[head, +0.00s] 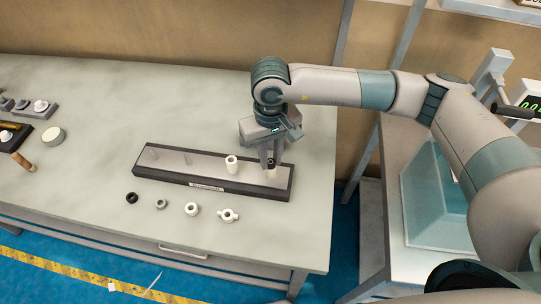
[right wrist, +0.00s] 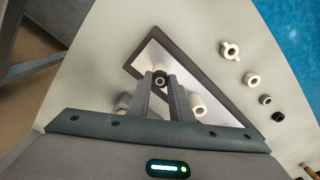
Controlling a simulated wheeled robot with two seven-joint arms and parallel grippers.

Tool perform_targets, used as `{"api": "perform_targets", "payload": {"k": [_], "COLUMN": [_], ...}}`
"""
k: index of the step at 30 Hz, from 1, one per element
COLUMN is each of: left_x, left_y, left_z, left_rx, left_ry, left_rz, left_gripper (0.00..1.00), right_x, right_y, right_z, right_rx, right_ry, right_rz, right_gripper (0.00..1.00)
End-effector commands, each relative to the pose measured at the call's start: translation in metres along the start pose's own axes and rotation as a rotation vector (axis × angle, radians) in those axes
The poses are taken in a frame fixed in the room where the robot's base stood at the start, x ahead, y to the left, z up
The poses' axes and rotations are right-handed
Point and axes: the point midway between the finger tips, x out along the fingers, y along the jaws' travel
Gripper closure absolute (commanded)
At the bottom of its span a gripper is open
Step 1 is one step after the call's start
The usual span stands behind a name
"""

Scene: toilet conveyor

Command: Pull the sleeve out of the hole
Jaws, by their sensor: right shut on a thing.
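My right gripper (head: 270,161) is over the right end of the long dark-edged board (head: 215,188), pointing down. Its fingers are shut on a small dark ring-ended part, taken as the sleeve (right wrist: 159,81), which shows between the fingertips (right wrist: 161,88) in the right wrist view. White material shows right beside the sleeve at the fingertips. The hole is hidden by the gripper and sleeve, so I cannot tell how deep the sleeve sits. My left gripper is not in view.
A white cylinder (head: 231,164) stands on the board left of the gripper. Thin grey pins stand toward the board's left end. In front lie a black ring (head: 132,198), a grey ring (head: 161,204), a white ring (head: 191,209) and a white eared ring (head: 228,215).

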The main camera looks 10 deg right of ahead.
Motion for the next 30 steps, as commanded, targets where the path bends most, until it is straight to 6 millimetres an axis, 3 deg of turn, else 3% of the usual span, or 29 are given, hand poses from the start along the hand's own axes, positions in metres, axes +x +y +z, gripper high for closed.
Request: {"api": "perform_targets", "payload": {"k": [30], "left_x": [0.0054], "left_y": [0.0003], "left_z": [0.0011], "left_rx": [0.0], "left_ry": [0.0], "left_rz": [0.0], "left_gripper": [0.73], "right_x": [-0.0098], "right_y": [0.0001], "right_z": [-0.0005], "right_rx": [0.001], "right_ry": [0.002], "right_rz": [0.0], "right_gripper": [1.0]}}
